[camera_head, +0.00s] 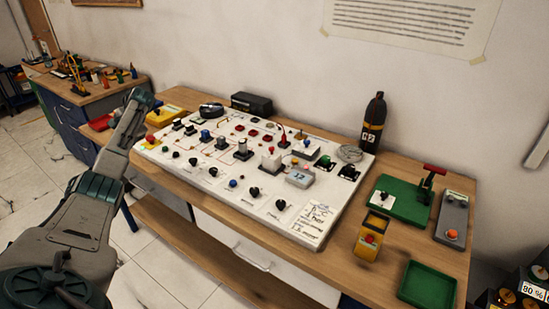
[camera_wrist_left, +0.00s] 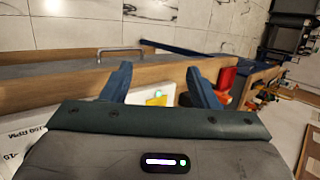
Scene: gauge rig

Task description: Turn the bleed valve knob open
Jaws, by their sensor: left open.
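A white panel (camera_head: 225,195) with several knobs, switches and small fittings lies on the wooden bench. Along its front edge are black knobs, including one (camera_head: 254,191) and another (camera_head: 280,204), and a blue knob (camera_head: 232,183). I cannot read which is the bleed valve knob. My left arm (camera_head: 110,150) rises at the left, beside the panel's left end; its fingertips are not clear in the head view. In the left wrist view my left gripper (camera_wrist_left: 160,82) is open and empty, with a white surface and a yellow part (camera_wrist_left: 157,98) beyond the fingers. My right gripper is out of view.
A black bottle (camera_head: 373,122), a green base with a red lever (camera_head: 405,198), a yellow box (camera_head: 371,236), a grey box (camera_head: 451,216) and a green tray (camera_head: 427,286) stand right of the panel. A drawer handle (camera_head: 252,258) sticks out below the bench's front edge.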

